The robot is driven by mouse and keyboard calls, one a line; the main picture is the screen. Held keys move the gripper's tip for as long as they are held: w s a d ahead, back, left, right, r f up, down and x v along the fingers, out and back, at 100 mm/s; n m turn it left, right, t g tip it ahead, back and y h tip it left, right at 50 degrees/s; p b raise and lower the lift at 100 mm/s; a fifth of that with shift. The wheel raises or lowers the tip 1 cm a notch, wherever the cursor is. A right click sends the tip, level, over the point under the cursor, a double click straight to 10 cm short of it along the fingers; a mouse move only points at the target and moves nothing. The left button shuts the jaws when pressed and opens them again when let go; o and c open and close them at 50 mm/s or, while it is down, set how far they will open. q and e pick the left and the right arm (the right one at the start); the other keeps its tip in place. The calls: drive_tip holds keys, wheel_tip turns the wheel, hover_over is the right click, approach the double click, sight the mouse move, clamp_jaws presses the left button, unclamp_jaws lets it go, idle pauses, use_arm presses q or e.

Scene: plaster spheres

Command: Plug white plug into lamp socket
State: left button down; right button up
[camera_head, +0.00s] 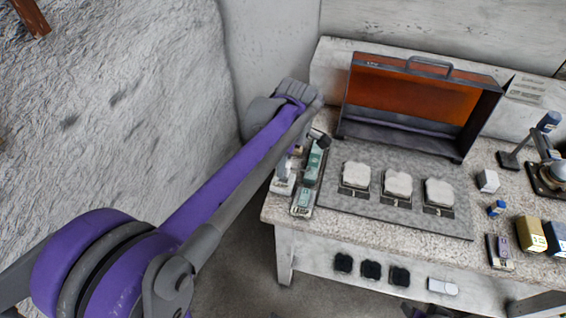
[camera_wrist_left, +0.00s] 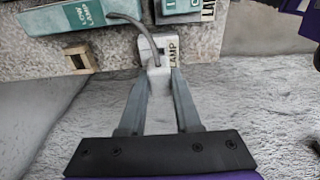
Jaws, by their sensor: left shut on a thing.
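In the left wrist view, the fingers of my left gripper (camera_wrist_left: 158,78) are shut on a small white plug (camera_wrist_left: 158,84). A grey cable runs from the plug toward the upper left. A white socket block (camera_wrist_left: 171,45) marked LAMP lies just beyond the fingertips. The plug's front end overlaps this block in the picture, and I cannot tell how far in it sits. In the head view, the white socket block (camera_head: 283,186) shows at the left edge of the table, below my left wrist. The fingertips are too small to make out there.
Teal boxes, one marked LOW LAMP (camera_wrist_left: 70,18), lie close beside the socket. An open orange-lined case (camera_head: 415,100) stands behind a grey mat (camera_head: 340,205) bearing three white pads. The table's left edge is close to my gripper.

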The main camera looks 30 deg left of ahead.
use_arm(q)
drive_tip(key=shift+f+b, duration=0.95)
drive_tip(key=shift+f, duration=0.65)
drive_tip(key=c, duration=0.5)
unclamp_jaws()
drive_tip(key=shift+r, duration=0.1)
drive_tip(key=shift+r+p, duration=1.55)
drive_tip(key=shift+r, duration=0.4)
drive_tip(key=s+d+m+t+p, duration=0.1)
drive_tip(key=s+d+m+t, duration=0.1)
drive_tip(key=s+m, duration=0.3)
drive_tip(key=s+d+f+m+t+h+p, duration=0.1)
drive_tip(key=s+d+m+t, duration=0.1)
drive_tip(key=s+m, duration=0.3)
drive_tip(key=s+d+f+m+t+p, duration=0.1)
drive_tip(key=s+m, duration=0.4)
drive_tip(key=m, duration=0.5)
drive_tip(key=shift+s+d+f+m+t, duration=0.1)
drive_tip(key=shift+s+d+m+t, duration=0.1)
drive_tip(key=shift+d, duration=0.25)
drive_tip(key=shift+s+d+f+m+t, duration=0.1)
drive_tip(key=shift+d+m+t, duration=0.1)
drive_tip(key=shift+d, duration=0.25)
